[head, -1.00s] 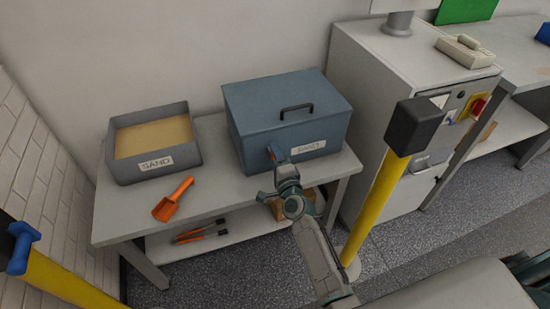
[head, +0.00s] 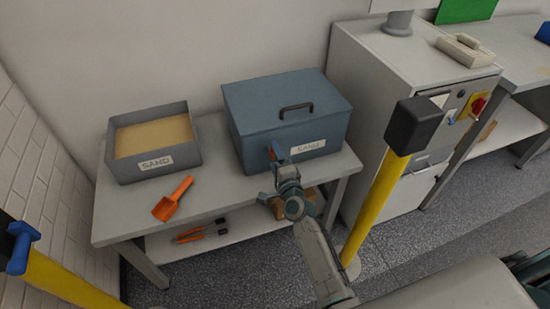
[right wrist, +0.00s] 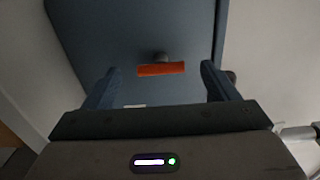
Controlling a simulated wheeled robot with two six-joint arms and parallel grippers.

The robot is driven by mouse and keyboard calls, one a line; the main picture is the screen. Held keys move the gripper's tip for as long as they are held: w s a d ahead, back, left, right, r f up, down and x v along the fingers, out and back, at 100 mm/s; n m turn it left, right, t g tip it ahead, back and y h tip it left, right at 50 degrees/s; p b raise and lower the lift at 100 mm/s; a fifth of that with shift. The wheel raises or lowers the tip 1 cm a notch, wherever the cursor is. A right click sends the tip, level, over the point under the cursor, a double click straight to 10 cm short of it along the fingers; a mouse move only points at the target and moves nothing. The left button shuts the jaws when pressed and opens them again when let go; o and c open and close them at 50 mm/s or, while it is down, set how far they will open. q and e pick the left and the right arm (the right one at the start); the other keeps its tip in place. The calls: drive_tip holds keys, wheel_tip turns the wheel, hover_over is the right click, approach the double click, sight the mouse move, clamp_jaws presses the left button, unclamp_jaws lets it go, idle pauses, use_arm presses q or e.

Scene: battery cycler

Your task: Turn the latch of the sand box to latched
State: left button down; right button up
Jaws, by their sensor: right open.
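The closed blue-grey sand box (head: 252,112) stands on the right part of the table, with a dark handle on its lid and a SAND label on its front. Its orange latch (right wrist: 161,69) lies level across the picture in the right wrist view; in the head view it is partly hidden by my gripper. My right gripper (head: 274,171) is at the box's front face. In the right wrist view its two open fingers (right wrist: 160,80) stand on either side of the latch, apart from its ends. My left gripper is not in view.
An open grey tray of sand (head: 191,155) and an orange scoop (head: 172,199) are on the table (head: 118,215) to the left. Orange-handled tools (head: 202,230) lie on the lower shelf. A yellow post (head: 378,205) stands right of my arm, before a grey cabinet (head: 372,85).

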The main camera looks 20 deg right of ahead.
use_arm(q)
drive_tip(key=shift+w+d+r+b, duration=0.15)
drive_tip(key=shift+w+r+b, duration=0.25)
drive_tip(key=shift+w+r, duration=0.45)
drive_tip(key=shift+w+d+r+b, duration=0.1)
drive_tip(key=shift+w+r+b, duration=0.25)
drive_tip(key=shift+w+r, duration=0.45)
use_arm(e)
drive_tip(key=s, duration=1)
drive_tip(key=shift+s+d, duration=0.15)
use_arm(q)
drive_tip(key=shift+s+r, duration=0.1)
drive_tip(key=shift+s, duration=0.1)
use_arm(e)
drive_tip(key=shift+f, duration=0.1)
